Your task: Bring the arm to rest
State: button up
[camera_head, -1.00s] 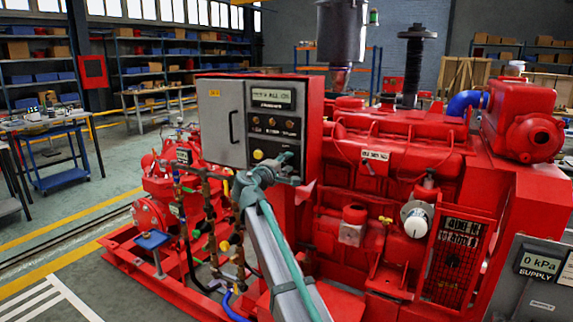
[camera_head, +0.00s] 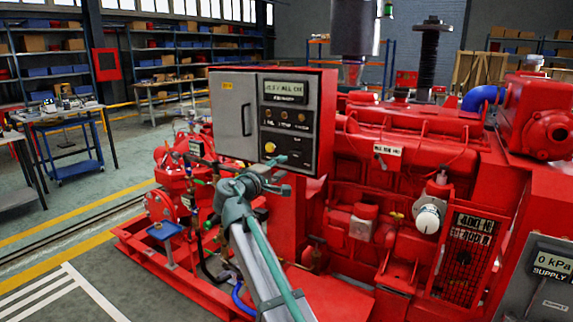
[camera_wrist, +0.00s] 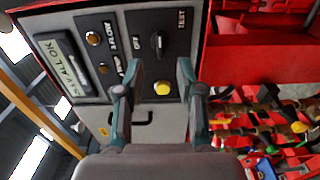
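My gripper (camera_head: 276,181) is at the end of my grey-green arm, in front of the lower part of the control cabinet (camera_head: 231,112) in the head view. In the wrist view, my gripper's two fingers (camera_wrist: 158,72) stand apart with nothing between them. A small display (camera_wrist: 62,65) at the left reads "ALL OK". I cannot tell the exact gap between fingertips and panel, but no contact is visible.
The red diesel engine (camera_head: 390,150) stands close on the right of my arm, with pipes and valves below the cabinet. A grey supply gauge box (camera_head: 540,275) stands at the lower right. Open floor (camera_head: 105,215) lies at the left, with workbenches and shelves behind.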

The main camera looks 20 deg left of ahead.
jog(key=shift+s, duration=0.35)
